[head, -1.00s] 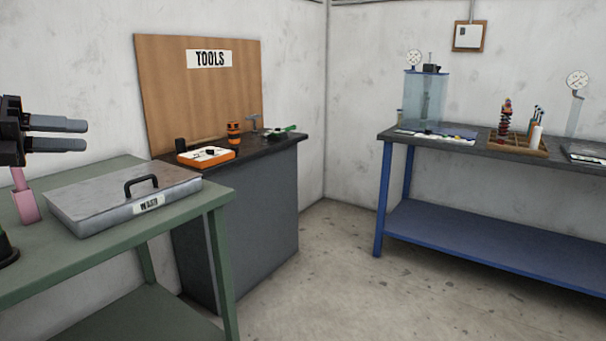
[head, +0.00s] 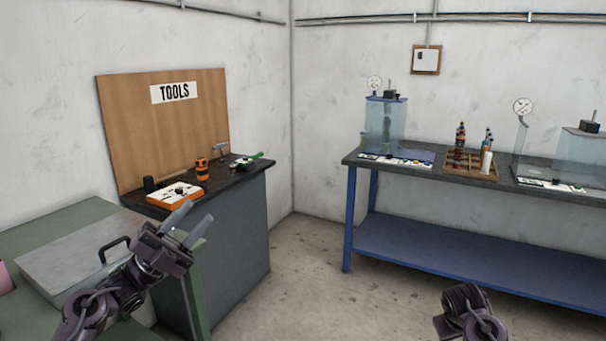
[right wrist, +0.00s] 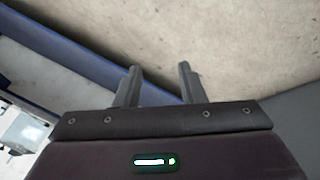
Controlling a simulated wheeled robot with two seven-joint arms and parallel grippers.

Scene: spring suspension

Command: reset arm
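My left gripper (head: 188,224) is in the lower left of the head view, in front of the metal box and the green table. Its two grey fingers stand apart with nothing between them. Part of my right arm shows at the bottom right of the head view, but its fingers are hidden there.
The green table (head: 45,221) with the lidded metal box (head: 75,255) is at the left. A dark tool bench (head: 235,235) stands behind it, holding an orange-white box (head: 176,194). A blue bench (head: 440,246) runs along the right wall. Open floor (head: 310,295) lies between.

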